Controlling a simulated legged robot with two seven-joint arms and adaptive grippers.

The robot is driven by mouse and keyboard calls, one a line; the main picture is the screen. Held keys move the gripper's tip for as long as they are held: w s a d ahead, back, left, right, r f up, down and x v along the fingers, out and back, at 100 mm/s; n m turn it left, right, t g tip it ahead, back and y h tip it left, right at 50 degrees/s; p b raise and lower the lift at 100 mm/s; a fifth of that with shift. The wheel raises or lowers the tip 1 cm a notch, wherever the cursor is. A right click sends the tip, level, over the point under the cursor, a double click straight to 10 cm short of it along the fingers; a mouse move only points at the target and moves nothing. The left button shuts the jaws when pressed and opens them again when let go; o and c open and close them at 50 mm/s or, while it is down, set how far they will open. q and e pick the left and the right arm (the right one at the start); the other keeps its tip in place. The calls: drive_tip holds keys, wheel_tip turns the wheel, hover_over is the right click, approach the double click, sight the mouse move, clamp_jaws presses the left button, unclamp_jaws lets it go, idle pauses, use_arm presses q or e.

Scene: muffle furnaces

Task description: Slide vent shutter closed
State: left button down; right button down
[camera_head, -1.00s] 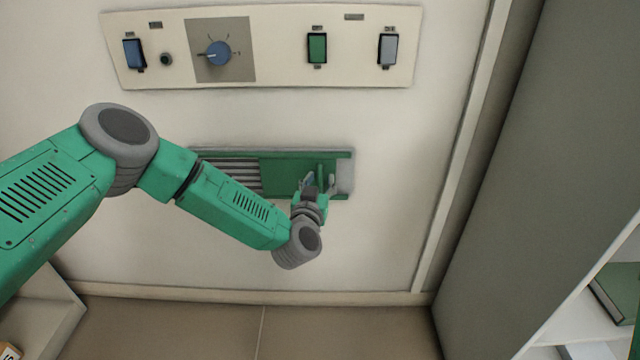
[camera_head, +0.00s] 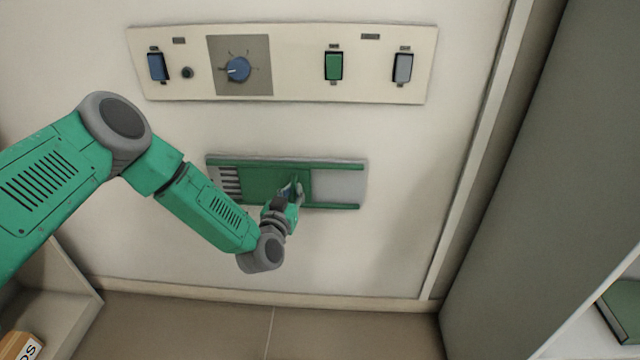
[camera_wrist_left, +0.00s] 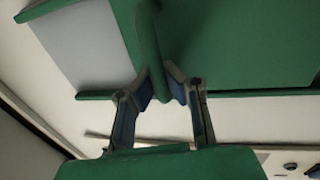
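The green vent shutter (camera_head: 262,180) sits in its green rails on the pale wall. It covers most of the vent slats (camera_head: 230,186), with a narrow strip of slats showing at the left end. A bare grey plate (camera_head: 340,186) shows to its right. My left gripper (camera_head: 291,190) is at the shutter's upright handle near its right edge. In the left wrist view my left gripper (camera_wrist_left: 162,88) has its two fingers on either side of the green handle (camera_wrist_left: 149,40), shut on it. My right gripper is not in view.
A control panel (camera_head: 300,88) with a blue dial (camera_head: 237,69) and several switches is on the wall above the vent. A grey cabinet side (camera_head: 540,180) stands at the right. A shelf (camera_head: 62,290) is at the lower left.

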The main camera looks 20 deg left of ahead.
sight(267, 182)
use_arm(q)
drive_tip(key=a, duration=0.2)
drive_tip(key=s+a+p, duration=0.1)
drive_tip(key=a, duration=0.1)
drive_tip(key=s+a, duration=0.1)
drive_tip(key=a, duration=0.1)
drive_tip(key=shift+a, duration=0.2)
drive_tip(key=shift+s+a+f+p, duration=0.15)
drive_tip(key=shift+a+p, duration=0.15)
drive_tip(key=shift+a, duration=0.25)
drive_tip(key=c, duration=1.6)
unclamp_jaws()
drive_tip(key=shift+a, duration=0.15)
drive_tip(key=shift+s, duration=0.2)
drive_tip(key=s, duration=1.1)
drive_tip(key=shift+s+d, duration=0.3)
drive_tip(key=shift+d, duration=0.1)
